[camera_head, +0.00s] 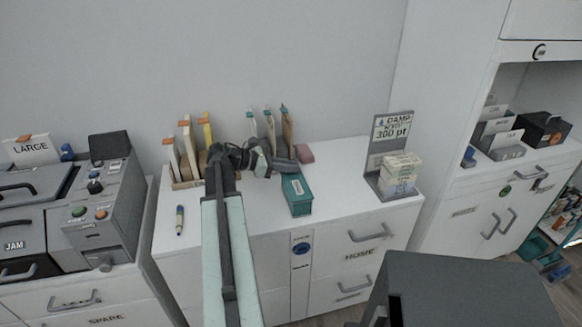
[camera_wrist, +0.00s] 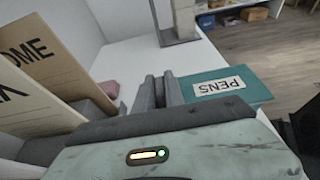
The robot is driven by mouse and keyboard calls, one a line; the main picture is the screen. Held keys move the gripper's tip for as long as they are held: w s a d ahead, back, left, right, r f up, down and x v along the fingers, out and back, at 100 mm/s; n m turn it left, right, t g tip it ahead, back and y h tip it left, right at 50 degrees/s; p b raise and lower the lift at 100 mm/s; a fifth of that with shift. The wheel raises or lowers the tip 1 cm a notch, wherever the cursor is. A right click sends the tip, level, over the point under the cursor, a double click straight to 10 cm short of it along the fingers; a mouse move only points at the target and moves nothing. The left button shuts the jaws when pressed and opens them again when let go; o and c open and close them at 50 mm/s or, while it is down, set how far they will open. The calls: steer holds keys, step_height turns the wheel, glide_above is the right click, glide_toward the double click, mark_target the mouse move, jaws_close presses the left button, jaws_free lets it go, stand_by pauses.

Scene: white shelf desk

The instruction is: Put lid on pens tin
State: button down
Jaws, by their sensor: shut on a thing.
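The teal pens tin (camera_head: 300,207) stands on the white desk, right of the middle. Its teal lid (camera_head: 297,186), with a white label, lies over the top of the tin. In the wrist view the lid (camera_wrist: 255,82) reads PENS and reaches out to the right from my fingers. My gripper (camera_head: 286,165) is at the back end of the tin. In the wrist view my gripper's fingers (camera_wrist: 160,92) are shut on the lid's near end. I cannot tell whether the lid rests fully on the tin's rim; the tin's inside is hidden.
A pink block (camera_head: 305,153) lies just behind the gripper. Upright folders (camera_head: 287,130) stand at the back, with more folders (camera_head: 187,150) to the left. A grey sign stand (camera_head: 391,160) holds a stack of cards on the right. A pen (camera_head: 179,220) lies at the left. Desk between tin and stand is clear.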

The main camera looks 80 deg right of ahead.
steer(key=c, duration=1.3)
jaws_free()
steer(key=shift+c, duration=0.2)
steer(key=p+v, duration=0.2)
steer(key=v, duration=0.6)
steer(key=shift+p, duration=0.35)
steer(key=shift+s, duration=0.1)
